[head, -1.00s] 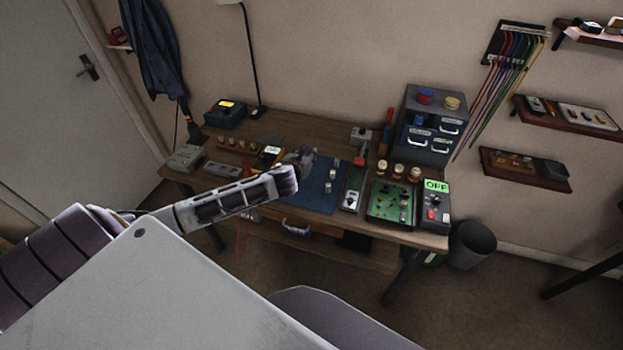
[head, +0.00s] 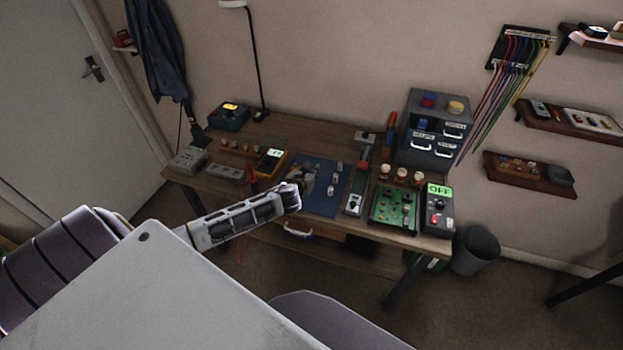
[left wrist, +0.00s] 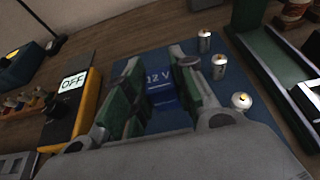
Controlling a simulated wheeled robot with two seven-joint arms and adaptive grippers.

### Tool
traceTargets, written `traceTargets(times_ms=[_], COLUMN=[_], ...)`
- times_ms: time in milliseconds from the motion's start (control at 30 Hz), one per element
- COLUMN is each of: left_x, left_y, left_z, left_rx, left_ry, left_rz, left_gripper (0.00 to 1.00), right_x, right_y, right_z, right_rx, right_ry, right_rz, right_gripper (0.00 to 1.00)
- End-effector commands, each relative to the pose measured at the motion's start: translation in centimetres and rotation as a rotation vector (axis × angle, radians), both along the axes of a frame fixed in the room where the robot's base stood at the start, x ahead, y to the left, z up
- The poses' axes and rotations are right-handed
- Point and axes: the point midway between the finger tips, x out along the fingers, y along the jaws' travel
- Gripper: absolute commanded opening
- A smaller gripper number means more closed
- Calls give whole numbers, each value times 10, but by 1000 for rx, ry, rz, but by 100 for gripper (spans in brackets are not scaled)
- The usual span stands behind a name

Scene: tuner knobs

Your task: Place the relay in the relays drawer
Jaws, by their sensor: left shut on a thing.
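The relay is a blue block marked "12 V" (left wrist: 160,88) in the left wrist view. My left gripper (left wrist: 158,92) is shut on it, with green-padded fingers on both sides, over the blue mat (left wrist: 255,135). In the head view the left gripper (head: 308,181) is at the mat's left part, and the wrist hides most of the relay. The grey drawer cabinet (head: 408,150) stands at the back right of the bench. It has several small drawers with white handles; their labels are too small to read surely. My right gripper is not in view.
Small metal cans (head: 334,190) stand on the mat right of the gripper. A yellow meter (head: 270,162) stands to its left.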

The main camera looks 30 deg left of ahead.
Motion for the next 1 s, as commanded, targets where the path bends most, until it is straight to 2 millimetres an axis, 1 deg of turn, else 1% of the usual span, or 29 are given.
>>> traceTargets(times_ms=[267, 367, 600, 700, 1000], left_x=[0, 0, 0, 0, 0], left_y=[0, 0, 0, 0, 0], left_z=[-1, -7, -29, -36, -37], left_rx=[0, -1, -2, -2, 1], left_ry=[0, 1, 1, 1, 0], left_rz=[0, 0, 2, 1, 0], left_gripper=[3, 3, 3, 3, 3], right_x=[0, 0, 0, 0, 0], right_y=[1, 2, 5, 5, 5], right_z=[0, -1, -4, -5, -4], right_rx=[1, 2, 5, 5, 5], right_ry=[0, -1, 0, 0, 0], right_rz=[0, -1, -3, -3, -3], right_gripper=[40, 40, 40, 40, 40])
